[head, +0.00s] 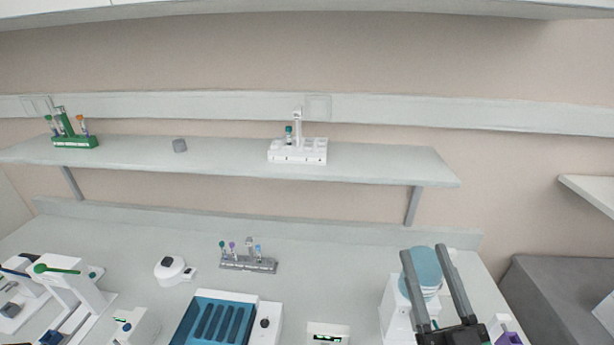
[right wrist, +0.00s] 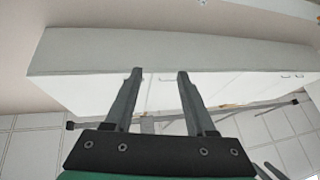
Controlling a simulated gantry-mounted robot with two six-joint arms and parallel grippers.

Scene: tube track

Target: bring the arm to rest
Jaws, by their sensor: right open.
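My right gripper (head: 435,257) is at the lower right of the head view. Its two dark fingers point up and are spread apart with nothing between them. In the head view it overlaps a white device with a round blue top (head: 424,268) standing behind it on the bench. In the right wrist view the gripper (right wrist: 158,73) is also open and empty, with a pale cabinet or shelf underside beyond the fingertips. My left gripper does not show in either view.
A grey tube rack (head: 248,265) and a blue-topped device (head: 215,320) stand on the bench. The bench between the grey rack and my right gripper looks clear.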

